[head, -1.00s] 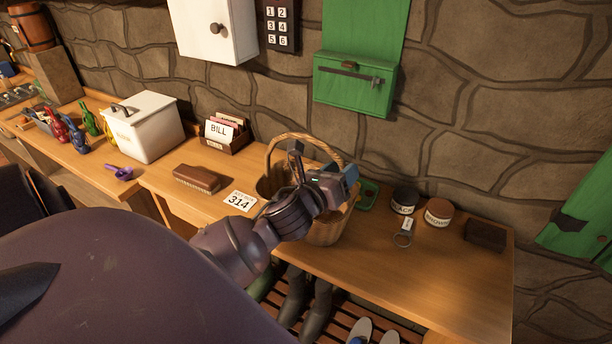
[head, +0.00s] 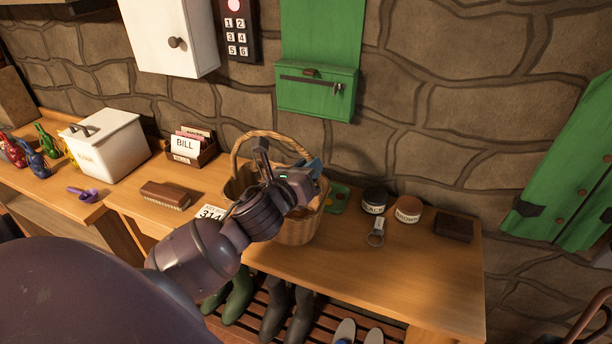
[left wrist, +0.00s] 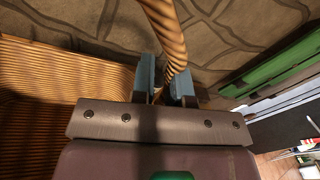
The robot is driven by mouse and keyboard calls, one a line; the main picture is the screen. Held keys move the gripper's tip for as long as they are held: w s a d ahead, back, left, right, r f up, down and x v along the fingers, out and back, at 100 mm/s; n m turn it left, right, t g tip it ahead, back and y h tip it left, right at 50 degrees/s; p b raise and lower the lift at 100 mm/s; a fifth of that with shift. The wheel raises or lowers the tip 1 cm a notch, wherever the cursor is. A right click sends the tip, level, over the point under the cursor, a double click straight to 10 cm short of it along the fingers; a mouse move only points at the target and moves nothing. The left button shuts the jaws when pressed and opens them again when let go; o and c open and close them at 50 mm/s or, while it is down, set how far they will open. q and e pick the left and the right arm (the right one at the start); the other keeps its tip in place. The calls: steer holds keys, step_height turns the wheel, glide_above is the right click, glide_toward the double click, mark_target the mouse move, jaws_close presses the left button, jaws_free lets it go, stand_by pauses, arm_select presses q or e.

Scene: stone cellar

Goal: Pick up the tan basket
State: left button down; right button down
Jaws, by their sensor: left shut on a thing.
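The tan wicker basket (head: 297,232) with a tall arched handle stands on the wooden table, partly hidden behind my left arm. My left gripper (head: 316,168) is at the right side of the basket's handle. In the left wrist view, the blue fingertips of the gripper (left wrist: 166,82) are on either side of the handle (left wrist: 171,45) and closed on it; the basket's ribbed wall (left wrist: 60,70) shows at the left. I cannot tell whether the basket's base touches the table. My right gripper is not in view.
A green tin (head: 338,196), two round tins (head: 407,209), a key tag (head: 376,232) and a dark block (head: 454,227) lie right of the basket. Boots (head: 277,310) stand below.

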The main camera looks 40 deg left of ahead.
arm_select(q)
step_height(320, 180, up, 17)
steer(key=p, duration=0.2)
stand_by(0.6)
stand_by(0.3)
